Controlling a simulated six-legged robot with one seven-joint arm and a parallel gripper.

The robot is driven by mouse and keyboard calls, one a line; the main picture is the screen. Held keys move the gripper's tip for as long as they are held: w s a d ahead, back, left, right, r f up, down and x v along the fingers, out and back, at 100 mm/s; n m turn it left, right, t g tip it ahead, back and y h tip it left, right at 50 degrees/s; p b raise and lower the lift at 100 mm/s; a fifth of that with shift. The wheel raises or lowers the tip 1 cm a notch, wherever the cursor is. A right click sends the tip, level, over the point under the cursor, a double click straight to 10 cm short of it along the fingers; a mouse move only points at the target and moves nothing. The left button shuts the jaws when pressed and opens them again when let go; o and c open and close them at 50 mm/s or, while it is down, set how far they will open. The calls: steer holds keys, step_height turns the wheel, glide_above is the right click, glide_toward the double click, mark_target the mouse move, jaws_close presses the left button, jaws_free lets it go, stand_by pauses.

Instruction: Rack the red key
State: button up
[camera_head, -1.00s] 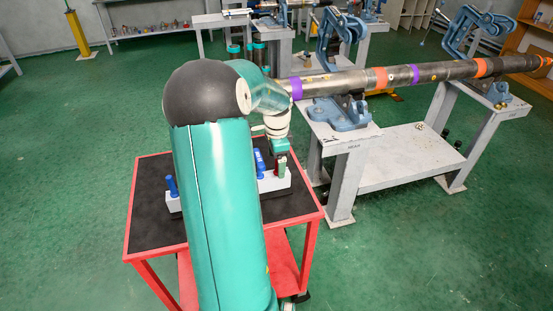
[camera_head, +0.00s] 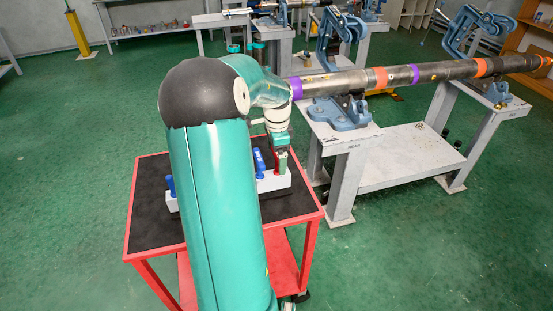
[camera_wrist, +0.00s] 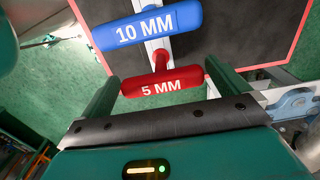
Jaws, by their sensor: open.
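The red key, marked 5 MM, shows its T-handle in the wrist view (camera_wrist: 160,87). It stands at the near end of a white rack (camera_head: 273,183), its lower shaft hidden in the views. A bit of its red also shows beside my gripper in the head view (camera_head: 277,161). My gripper (camera_wrist: 160,74) is open, with one finger on each side of the red handle and a visible gap at the right finger. I cannot tell whether the left finger touches the handle. In the head view my gripper (camera_head: 282,158) is over the rack's right end.
A blue key marked 10 MM (camera_wrist: 146,28) stands close beside the red one. Another blue key (camera_head: 170,186) is at the rack's left end. The rack sits on a red-framed cart with a black top (camera_head: 150,215). A long pipe (camera_head: 345,82) lies in blue vises to the right.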

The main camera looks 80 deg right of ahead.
step_height(320, 180, up, 11)
steer(key=shift+r, duration=0.2)
stand_by(0.5)
steer(key=w+a+r+n+t, duration=0.1)
steer(key=w+a+r+n, duration=0.2)
steer(key=w+a+n, duration=0.6)
steer(key=w+a+r+n+t, duration=0.2)
steer(key=w+a+n, duration=0.2)
steer(key=w+a, duration=0.95)
steer(key=s+a+n+t, duration=0.1)
steer(key=s+a+n, duration=0.1)
steer(key=a+n, duration=0.6)
steer(key=s+a+f+n+t, duration=0.1)
steer(key=s+a+n, duration=0.2)
steer(key=a, duration=1.9)
steer(key=n, duration=0.5)
steer(key=shift+s+a+n+t, duration=0.3)
steer(key=shift+s+a+n, duration=0.05)
steer(key=shift+a+n, duration=0.05)
steer(key=shift+d, duration=0.1)
